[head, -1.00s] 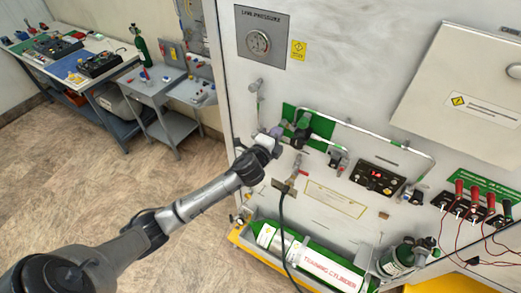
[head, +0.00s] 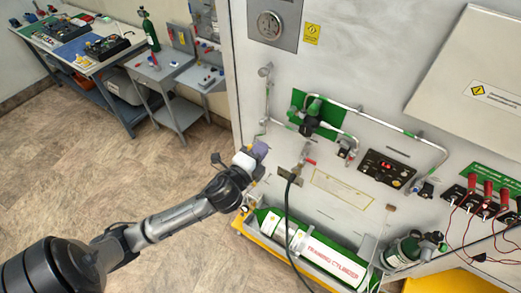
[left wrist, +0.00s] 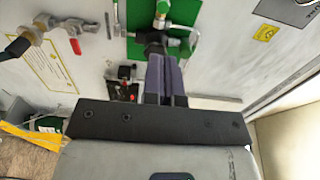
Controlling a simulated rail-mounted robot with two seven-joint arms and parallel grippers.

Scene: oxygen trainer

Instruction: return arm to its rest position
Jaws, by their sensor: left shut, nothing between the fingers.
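My left gripper (head: 261,149) is at the left part of the white trainer panel (head: 340,80), with its fingers closed and nothing held. In the left wrist view, its purple-grey fingers (left wrist: 165,78) lie side by side and point toward the panel. The black valve (head: 308,126) on the green plate (head: 297,98) is to the right of the gripper in the head view, with a visible gap between them. In the wrist view the fingertips overlap the dark valve (left wrist: 153,42), which is partly hidden. My right gripper is not in view.
A brass fitting with a red lever (head: 302,165) and a black hose sits right of the gripper. The green training cylinder (head: 320,252) lies in a yellow-edged tray below. A grey cart (head: 158,72) and workbench stand at the back left. The floor (head: 90,165) between is clear.

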